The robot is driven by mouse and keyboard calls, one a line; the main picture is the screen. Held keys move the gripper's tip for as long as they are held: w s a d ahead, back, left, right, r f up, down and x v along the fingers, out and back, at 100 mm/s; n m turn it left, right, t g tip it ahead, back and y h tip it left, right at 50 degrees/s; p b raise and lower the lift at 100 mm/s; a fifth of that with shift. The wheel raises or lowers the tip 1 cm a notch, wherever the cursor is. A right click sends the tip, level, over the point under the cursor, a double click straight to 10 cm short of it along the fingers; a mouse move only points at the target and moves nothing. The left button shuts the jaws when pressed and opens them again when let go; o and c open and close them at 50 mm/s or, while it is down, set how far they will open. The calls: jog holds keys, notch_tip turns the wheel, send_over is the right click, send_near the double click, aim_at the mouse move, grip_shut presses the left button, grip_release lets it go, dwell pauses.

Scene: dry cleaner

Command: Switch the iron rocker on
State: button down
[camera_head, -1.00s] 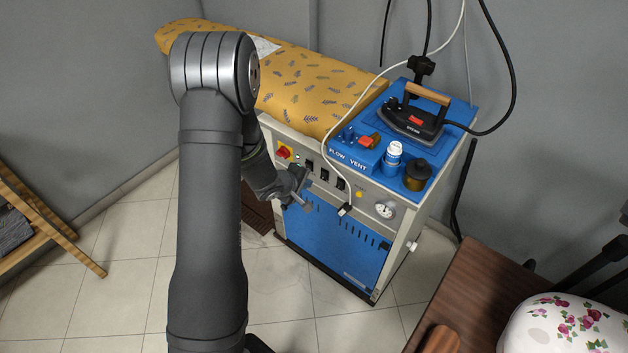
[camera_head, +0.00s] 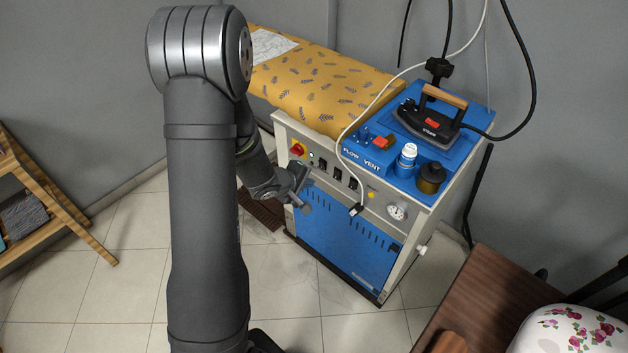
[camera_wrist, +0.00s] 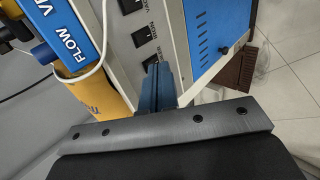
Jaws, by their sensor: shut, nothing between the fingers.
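The ironing station (camera_head: 376,262) has a light front panel with a row of black rocker switches. In the wrist view a middle rocker (camera_wrist: 143,36) has small lettering beside it that looks like IRON. Another rocker (camera_wrist: 131,5) is above it in the picture, and a third (camera_wrist: 150,62) is close to my fingertips, partly hidden. I cannot tell which way the rockers are tipped. My gripper (camera_wrist: 158,88) is shut and empty in front of the panel.
A red rotary knob (camera_head: 298,150) is left of the rockers, a pressure gauge (camera_head: 397,212) to the right. A white cable (camera_head: 341,140) hangs across the panel. The iron (camera_head: 428,122), a bottle (camera_head: 407,158) and a dark jar (camera_head: 430,180) stand on the blue top.

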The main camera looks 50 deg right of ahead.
jog(key=shift+a+f, duration=0.1)
jog(key=shift+f, duration=0.35)
jog(key=shift+f, duration=0.1)
send_near(336, 175)
jog(key=a+f+x, duration=0.1)
jog(key=x, duration=0.6)
jog(key=shift+f, duration=0.25)
